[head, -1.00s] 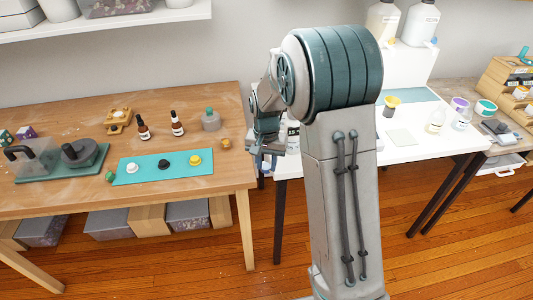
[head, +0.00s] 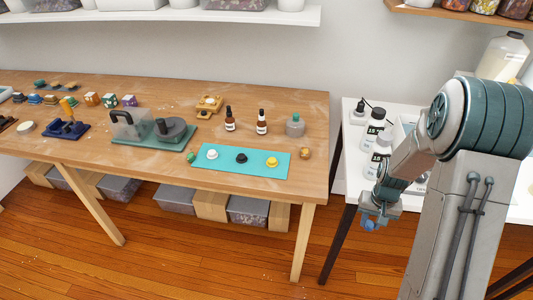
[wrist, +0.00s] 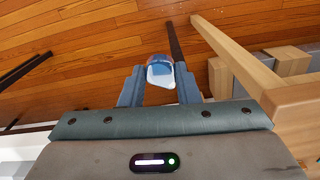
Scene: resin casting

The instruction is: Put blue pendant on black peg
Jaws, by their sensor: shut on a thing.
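My gripper (head: 374,212) hangs over the floor in front of the gap between the wooden table and the white table. It is shut on the blue pendant (wrist: 160,73), which shows blue with a pale, shiny face between the fingers in the wrist view. In the head view the pendant (head: 368,225) is a small blue patch below the fingers. The black peg (head: 241,157) stands on the teal mat (head: 225,169) on the wooden table, well left of my gripper. It is between the white peg (head: 212,153) and the yellow peg (head: 272,161).
The wooden table (head: 170,178) has its right edge left of my gripper. Two dropper bottles (head: 262,122) and a grey jar (head: 295,126) stand behind the mat. A small round wooden thing (head: 305,153) lies right of it. Black-and-white bottles (head: 375,128) stand on the white table.

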